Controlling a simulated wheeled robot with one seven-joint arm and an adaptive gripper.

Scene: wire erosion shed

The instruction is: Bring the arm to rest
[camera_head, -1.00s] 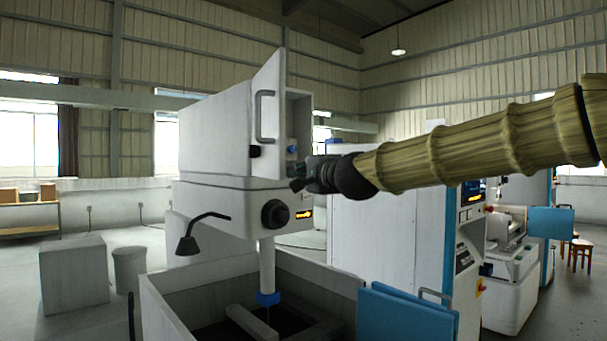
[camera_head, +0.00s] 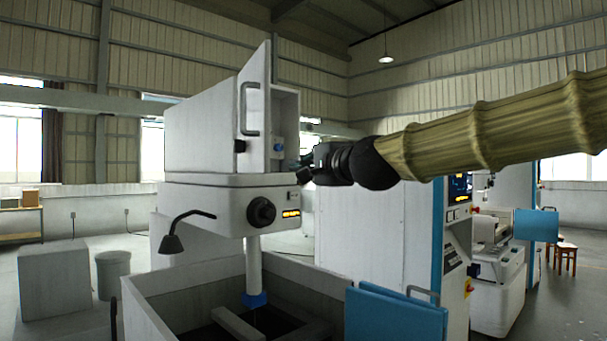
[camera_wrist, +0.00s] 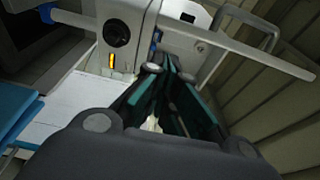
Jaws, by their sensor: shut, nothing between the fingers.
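My arm reaches in from the right in the head view, in a ribbed tan sleeve. My gripper (camera_head: 306,168) is at its end, near the open door side of the white machine head (camera_head: 205,140). In the wrist view my gripper (camera_wrist: 165,85) shows with its dark green-edged fingers together and nothing between them. Beyond the fingers are the machine's black knob (camera_wrist: 117,33) and lit orange display (camera_wrist: 111,61). I cannot tell whether the fingertips touch the machine.
The open door (camera_head: 254,105) with its grey handle stands up beside my gripper. Below is the open work tank (camera_head: 150,318) with blue panels (camera_head: 395,318) at its right. A white cabinet (camera_head: 375,225) stands behind my arm. A grey block (camera_head: 55,280) and bin (camera_head: 113,275) are left.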

